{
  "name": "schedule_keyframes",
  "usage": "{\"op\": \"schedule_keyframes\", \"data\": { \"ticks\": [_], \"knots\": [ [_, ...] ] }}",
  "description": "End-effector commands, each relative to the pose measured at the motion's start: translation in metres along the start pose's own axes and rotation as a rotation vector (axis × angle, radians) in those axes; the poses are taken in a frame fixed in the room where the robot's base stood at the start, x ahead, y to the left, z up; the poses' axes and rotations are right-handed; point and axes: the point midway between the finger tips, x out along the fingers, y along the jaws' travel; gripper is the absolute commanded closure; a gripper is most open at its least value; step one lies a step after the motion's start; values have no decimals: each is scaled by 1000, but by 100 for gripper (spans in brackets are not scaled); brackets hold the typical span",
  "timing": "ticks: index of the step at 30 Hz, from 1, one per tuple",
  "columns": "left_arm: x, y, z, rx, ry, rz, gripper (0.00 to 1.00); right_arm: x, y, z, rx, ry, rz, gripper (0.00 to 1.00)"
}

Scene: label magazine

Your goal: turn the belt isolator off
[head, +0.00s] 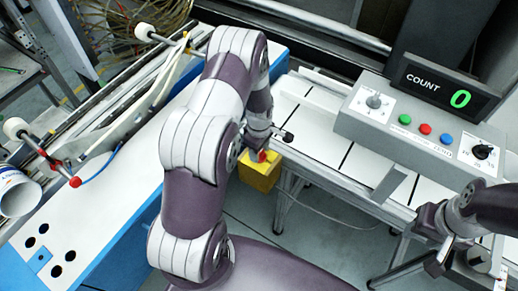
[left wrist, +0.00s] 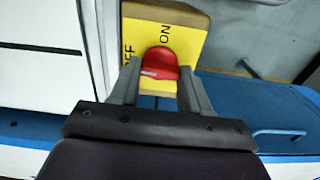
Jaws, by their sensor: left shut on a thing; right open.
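The belt isolator is a yellow box (head: 259,172) hanging at the near edge of the white conveyor in the head view. Its yellow face also shows in the left wrist view (left wrist: 190,45), with ON printed at the top and part of OFF on the left. A red knob (left wrist: 161,62) sits on that face. My left gripper (left wrist: 160,75) is shut on the red knob, with one finger on each side. The knob's exact setting is hard to tell. My right gripper (head: 438,262) is open and empty at the lower right, away from the isolator.
A grey control box (head: 400,140) with coloured buttons and dials stands on the conveyor at the right. A display (head: 440,88) behind it reads COUNT 0. A blue and white machine bench (head: 110,200) with a white roll (head: 18,192) is on the left.

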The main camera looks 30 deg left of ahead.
Motion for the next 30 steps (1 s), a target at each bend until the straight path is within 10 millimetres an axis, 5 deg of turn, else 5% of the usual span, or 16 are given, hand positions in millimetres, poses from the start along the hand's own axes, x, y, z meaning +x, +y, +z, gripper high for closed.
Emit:
{"op": "schedule_keyframes", "data": {
  "ticks": [19,20,22,30],
  "knots": [
    [-4,4,-1,-50,3,11,84,-1,0,0,0,0,0,57],
    [-4,4,-1,-50,3,11,50,-1,0,0,0,0,0,57],
    [-3,4,-1,-50,3,10,28,-1,0,0,0,0,0,57],
    [-2,2,0,-49,1,5,28,0,0,0,0,0,0,57]
  ]
}}
